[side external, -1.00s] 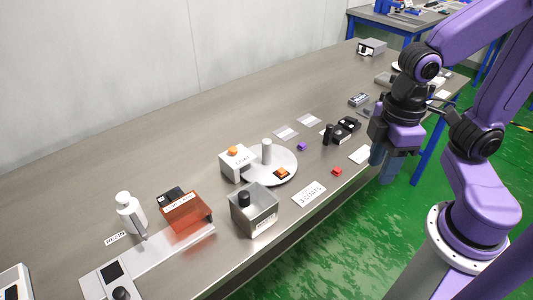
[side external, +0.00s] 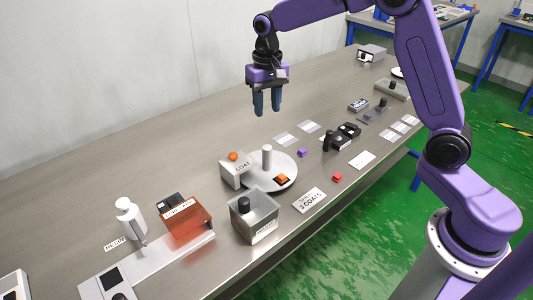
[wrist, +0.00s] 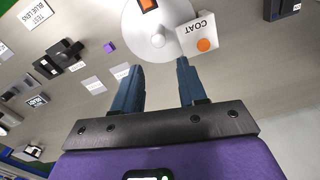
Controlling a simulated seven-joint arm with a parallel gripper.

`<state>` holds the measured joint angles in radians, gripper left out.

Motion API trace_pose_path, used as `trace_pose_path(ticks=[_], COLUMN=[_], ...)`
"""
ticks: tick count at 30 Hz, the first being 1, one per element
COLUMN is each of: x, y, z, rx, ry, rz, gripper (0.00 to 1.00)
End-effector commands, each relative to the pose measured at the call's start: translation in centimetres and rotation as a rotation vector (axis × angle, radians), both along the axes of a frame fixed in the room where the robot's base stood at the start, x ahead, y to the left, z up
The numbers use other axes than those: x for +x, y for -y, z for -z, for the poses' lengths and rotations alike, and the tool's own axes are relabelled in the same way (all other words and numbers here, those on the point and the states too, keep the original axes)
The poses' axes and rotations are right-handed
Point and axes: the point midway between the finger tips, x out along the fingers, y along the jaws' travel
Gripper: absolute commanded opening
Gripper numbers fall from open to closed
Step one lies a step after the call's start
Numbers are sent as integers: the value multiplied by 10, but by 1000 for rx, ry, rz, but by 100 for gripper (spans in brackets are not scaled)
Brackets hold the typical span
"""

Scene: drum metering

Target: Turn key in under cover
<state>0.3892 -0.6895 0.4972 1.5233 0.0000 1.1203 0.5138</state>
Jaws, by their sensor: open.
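An orange see-through cover (side external: 186,217) with a white label stands at the near left of the bench in the side view. It sits over a light flat strip (side external: 165,262). I cannot make out a key under it. My gripper (side external: 266,108) is open and empty, high above the bench beyond the round plate and well to the right of the cover. In the wrist view my gripper (wrist: 158,88) has its two blue fingers apart, with only bare bench between them. The cover is outside the wrist view.
A white COAT box (side external: 236,171) with an orange button stands beside a round plate (side external: 287,160) with a post. An open grey bin (side external: 254,220) stands between them and the front edge. A purple cube (side external: 301,153) lies right.

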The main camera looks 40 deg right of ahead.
Motion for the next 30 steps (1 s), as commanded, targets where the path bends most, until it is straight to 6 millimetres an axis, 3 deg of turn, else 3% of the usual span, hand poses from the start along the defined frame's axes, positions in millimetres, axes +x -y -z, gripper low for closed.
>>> trace_pose_path(ticks=[3, 11, 30], x=[10, 11, 11], y=[7, 8, 8], z=[3, 26, 144], rx=[-1, -2, -1], ry=[-1, -6, -4], rz=[42, 51, 48], gripper=[42, 42, 42])
